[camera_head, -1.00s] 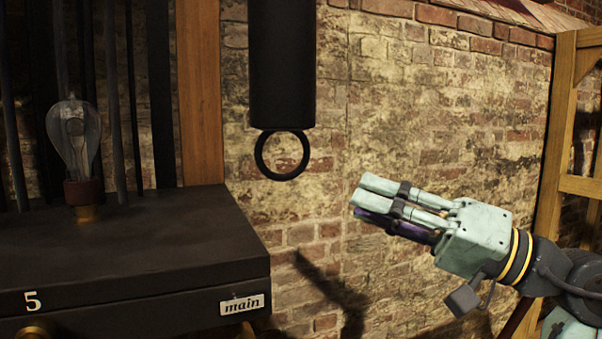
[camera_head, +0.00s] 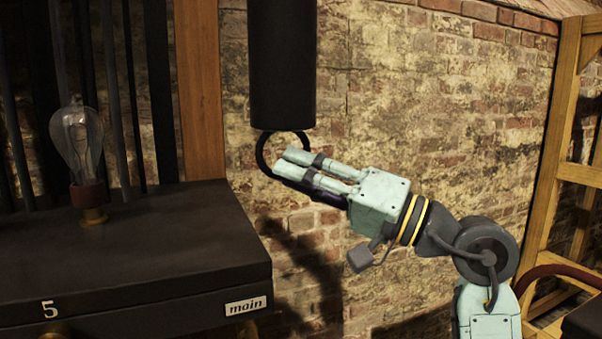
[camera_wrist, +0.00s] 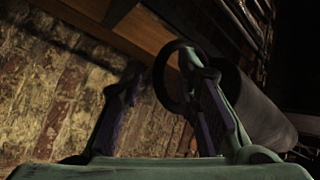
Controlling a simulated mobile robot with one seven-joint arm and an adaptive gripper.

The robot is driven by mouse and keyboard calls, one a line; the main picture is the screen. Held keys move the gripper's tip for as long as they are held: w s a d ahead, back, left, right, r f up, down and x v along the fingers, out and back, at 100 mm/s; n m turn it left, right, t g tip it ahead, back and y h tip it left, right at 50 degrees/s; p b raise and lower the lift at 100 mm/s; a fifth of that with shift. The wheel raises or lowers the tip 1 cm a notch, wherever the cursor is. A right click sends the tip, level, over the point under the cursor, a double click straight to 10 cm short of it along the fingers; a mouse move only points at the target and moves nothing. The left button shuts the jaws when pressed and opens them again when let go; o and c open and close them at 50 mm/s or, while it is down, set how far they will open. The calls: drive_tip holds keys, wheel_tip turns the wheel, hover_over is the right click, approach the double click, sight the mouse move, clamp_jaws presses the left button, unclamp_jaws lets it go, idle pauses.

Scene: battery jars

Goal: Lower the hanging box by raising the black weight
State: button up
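The black weight (camera_head: 282,70) is a dark cylinder hanging upright in front of the brick wall, its top out of view. A black ring (camera_head: 261,155) hangs from its underside. My gripper (camera_head: 284,163) has its fingertips at the ring, overlapping it in the head view. In the wrist view my gripper (camera_wrist: 160,65) has its fingers spread apart. There the ring (camera_wrist: 159,80) shows between the fingers, close to the right one, which partly covers it. The weight (camera_wrist: 258,110) lies behind the right finger. I cannot tell whether a finger touches the ring. No hanging box is recognisable.
A dark cabinet (camera_head: 130,245) labelled "main" and "5" stands at the left, with a glass bulb (camera_head: 78,145) on top. A wooden post (camera_head: 200,90) rises behind it. A wooden frame (camera_head: 550,150) stands at the right. The brick wall (camera_head: 420,100) is behind.

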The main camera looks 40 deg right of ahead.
drive_tip(key=c, duration=0.6)
clamp_jaws()
